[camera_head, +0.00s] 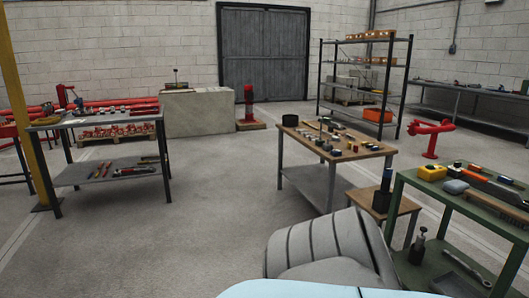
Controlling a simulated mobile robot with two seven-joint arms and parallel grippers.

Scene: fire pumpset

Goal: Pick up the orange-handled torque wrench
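I cannot make out the orange-handled torque wrench for certain. Long tools with red-orange parts (134,171) lie on the lower shelf of the grey table at the left, too small to identify. An orange-red bar-like item (478,178) lies on top of the green cart (444,200) at the right; I cannot tell whether it is a wrench. Small tools and parts (330,140) cover the wooden-topped table (368,151) in the middle. Neither of my grippers is in view.
The grey table (45,122) stands left, with open concrete floor (210,210) between it and the wooden table. A low wooden stool (405,206) stands between the wooden table and green cart. A red stand (430,140) and a black shelf rack (409,80) stand behind.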

